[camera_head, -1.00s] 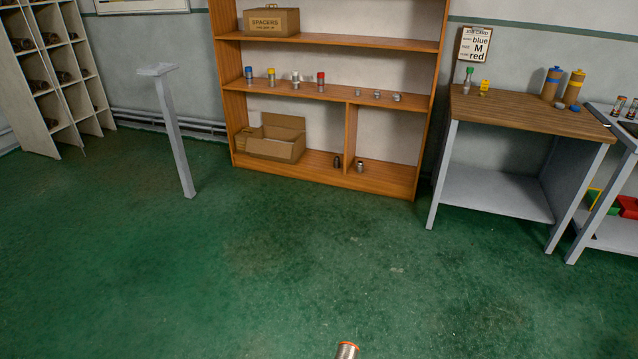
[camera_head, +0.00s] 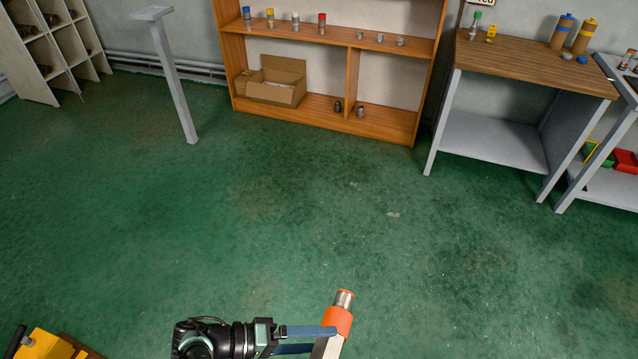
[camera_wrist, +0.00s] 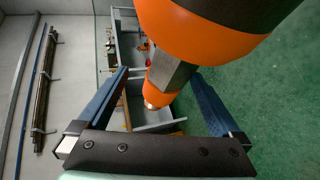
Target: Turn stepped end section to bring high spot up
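The stepped end section (camera_head: 336,322) shows at the bottom middle of the head view, with an orange band and a bare metal tip pointing up in the picture. In the wrist view, the section (camera_wrist: 172,70) has a large orange part near the camera, a dark flat-sided part, and a narrower orange part beyond. My gripper (camera_wrist: 160,72) has its two blue fingers spread on either side of it. A gap shows between the left finger and the section; the right fingertip is close to it. Contact is not clear. Which side is the high spot I cannot tell.
A yellow vise-like part (camera_head: 48,345) shows at the bottom left corner of the head view. A wooden shelf (camera_head: 320,112), a workbench (camera_head: 535,72) and a grey post (camera_head: 172,85) stand farther back. The green floor (camera_head: 230,220) between is clear.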

